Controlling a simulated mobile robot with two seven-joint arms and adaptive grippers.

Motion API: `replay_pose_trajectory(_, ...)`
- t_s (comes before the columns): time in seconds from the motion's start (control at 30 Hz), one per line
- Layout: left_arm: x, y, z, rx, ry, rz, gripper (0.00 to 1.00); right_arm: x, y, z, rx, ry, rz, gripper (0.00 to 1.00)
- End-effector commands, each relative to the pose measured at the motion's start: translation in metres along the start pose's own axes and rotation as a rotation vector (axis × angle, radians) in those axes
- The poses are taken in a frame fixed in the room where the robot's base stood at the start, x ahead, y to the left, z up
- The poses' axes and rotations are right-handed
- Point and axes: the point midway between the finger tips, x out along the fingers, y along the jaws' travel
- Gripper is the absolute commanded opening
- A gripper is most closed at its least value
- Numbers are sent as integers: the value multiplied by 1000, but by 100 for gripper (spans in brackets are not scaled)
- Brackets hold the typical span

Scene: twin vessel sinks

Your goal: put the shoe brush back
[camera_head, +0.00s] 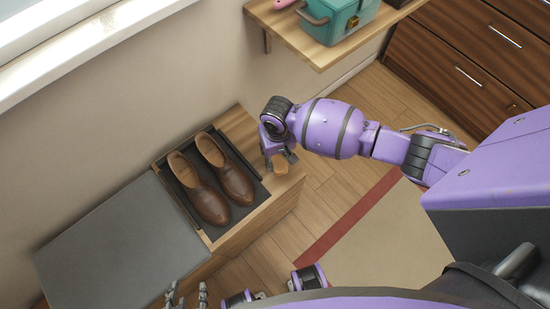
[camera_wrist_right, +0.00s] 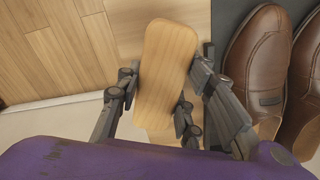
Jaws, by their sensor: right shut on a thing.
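The shoe brush (camera_head: 281,165), with a plain light-wood back, is between the fingers of my right gripper (camera_head: 275,153), at the bare wooden end of the bench. In the right wrist view the brush (camera_wrist_right: 166,62) lies lengthwise between the two dark fingers of the right gripper (camera_wrist_right: 155,105), which is shut on it. Its bristles are hidden. I cannot tell whether it touches the wood below. My left gripper (camera_head: 187,294) shows at the bottom edge of the head view, fingertips apart and empty, partly cut off.
Brown leather shoes (camera_head: 226,179) stand in a dark tray (camera_head: 162,165) on the bench, just left of the right gripper. A grey cushion (camera_head: 110,245) covers the bench's left part. A wooden shelf (camera_head: 290,42) carries a teal box (camera_head: 340,20). A beige rug (camera_head: 375,240) lies on the floor.

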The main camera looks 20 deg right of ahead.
Motion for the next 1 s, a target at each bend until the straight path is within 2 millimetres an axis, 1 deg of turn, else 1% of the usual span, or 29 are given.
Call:
replay_pose_trajectory(0.13, 2, 1, 1, 0, 1, 1, 40, 12, -1, -9, 2, 0, 1, 10)
replay_pose_trajectory(0.2, 3, 1, 2, 0, 0, 1, 40, 24, -1, -7, 1, -3, 1, 10)
replay_pose_trajectory(0.3, 4, 1, 6, 0, -6, 2, 40, 36, 0, -7, 0, -2, 1, 10)
replay_pose_trajectory(0.4, 4, 2, 8, -1, -10, 2, 40, 39, 0, -7, -1, 0, 1, 10)
replay_pose_trajectory(0.63, 3, 2, 10, -1, -15, 2, 40, 38, 0, -7, 0, 0, 0, 10)
replay_pose_trajectory(0.77, 4, 2, 12, -1, -16, 2, 40, 43, 0, -7, 0, -1, 0, 10)
replay_pose_trajectory(0.8, 4, 2, 12, -1, -16, 2, 40, 42, 0, -7, 0, 0, 0, 40)
replay_pose_trajectory(0.9, 4, 2, 12, -1, -16, 2, 40, 42, 0, -7, 0, 0, 0, 53)
replay_pose_trajectory(1.0, 4, 2, 12, -1, -16, 2, 40, 42, 0, -7, 0, 0, 0, 54)
